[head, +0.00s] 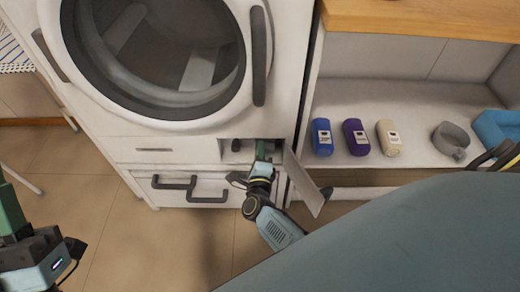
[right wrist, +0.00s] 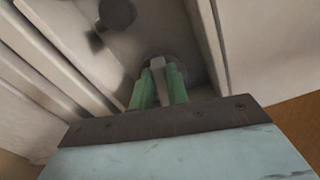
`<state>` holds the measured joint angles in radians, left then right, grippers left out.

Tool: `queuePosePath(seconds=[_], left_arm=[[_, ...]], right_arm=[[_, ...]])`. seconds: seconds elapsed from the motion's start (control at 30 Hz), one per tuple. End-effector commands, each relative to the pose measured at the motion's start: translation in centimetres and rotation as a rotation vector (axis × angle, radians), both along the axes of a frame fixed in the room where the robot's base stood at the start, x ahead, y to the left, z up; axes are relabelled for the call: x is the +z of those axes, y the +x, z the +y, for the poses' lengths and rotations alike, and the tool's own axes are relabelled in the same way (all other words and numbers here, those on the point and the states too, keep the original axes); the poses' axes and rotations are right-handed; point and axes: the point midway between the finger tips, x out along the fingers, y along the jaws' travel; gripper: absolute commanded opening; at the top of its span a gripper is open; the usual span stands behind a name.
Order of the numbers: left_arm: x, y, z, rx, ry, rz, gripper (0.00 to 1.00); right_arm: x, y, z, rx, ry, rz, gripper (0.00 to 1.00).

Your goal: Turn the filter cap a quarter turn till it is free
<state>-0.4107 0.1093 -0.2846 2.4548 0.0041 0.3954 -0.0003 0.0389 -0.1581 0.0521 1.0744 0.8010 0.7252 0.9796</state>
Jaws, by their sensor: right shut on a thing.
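The filter cap (right wrist: 184,72) is a round grey disc with a pale raised grip bar (right wrist: 161,72) across it, at the back of a small recess low on the washing machine. My right gripper (right wrist: 160,88) has its green fingers on both sides of the bar and is shut on it. The bar looks about in line with the fingers. In the head view my right gripper (head: 263,153) reaches into the recess and hides the cap. My left gripper (head: 10,212) is at the lower left, away from the machine; its finger gap does not show clearly.
The recess's white flap (head: 304,184) hangs open right of my right gripper. A dark knob (right wrist: 116,14) is beside the cap. Dark handles (head: 190,188) sit left below.

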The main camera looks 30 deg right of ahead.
Motion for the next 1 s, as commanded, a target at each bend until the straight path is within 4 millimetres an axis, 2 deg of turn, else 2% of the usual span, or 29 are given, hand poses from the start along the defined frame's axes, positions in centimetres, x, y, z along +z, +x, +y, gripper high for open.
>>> queuePosePath(seconds=[0.4, 0.9, 0.93, 1.0], left_arm=[[-0.25, 0.49, -0.12, 0.000, 0.012, 0.043, 0.36], [-0.21, 0.49, -0.11, 0.000, 0.014, 0.048, 0.36], [-0.21, 0.49, -0.11, 0.000, 0.014, 0.048, 0.36], [-0.19, 0.47, -0.10, 0.000, 0.013, 0.047, 0.36]], right_arm=[[-0.23, 0.03, 0.09, 0.000, -0.136, 0.083, 0.00], [-0.27, 0.03, 0.07, 0.000, -0.147, 0.090, 0.00], [-0.27, 0.03, 0.07, 0.000, -0.147, 0.090, 0.20], [-0.27, 0.03, 0.07, 0.000, -0.147, 0.090, 0.29]])
